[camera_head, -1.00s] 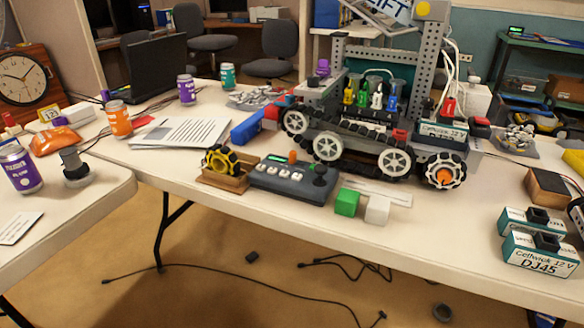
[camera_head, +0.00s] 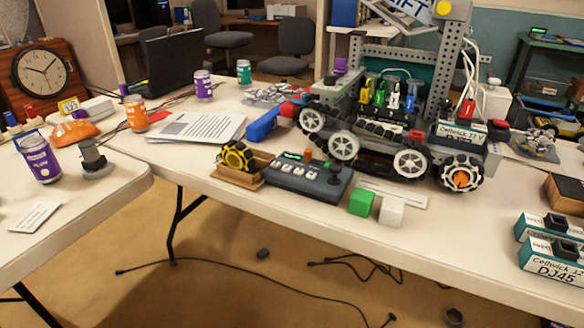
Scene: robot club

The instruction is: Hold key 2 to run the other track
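A dark grey control box (camera_head: 312,184) lies on the white table, in front of the tracked robot. It carries a row of several small white keys (camera_head: 297,171), an orange knob, a small green-lit display and a black joystick at its right end. The key numbers are too small to read. The robot (camera_head: 380,115) has black tracks and white wheels (camera_head: 343,147); it stands just behind the box. Neither of my grippers is in view.
Left of the box is a wooden tray (camera_head: 236,181) with a yellow-black wheel. Right of it are a green cube (camera_head: 361,202) and a white cube (camera_head: 392,211). Papers (camera_head: 198,127) lie behind left. Batteries (camera_head: 552,256) stand at the right. The table's front strip is mostly clear.

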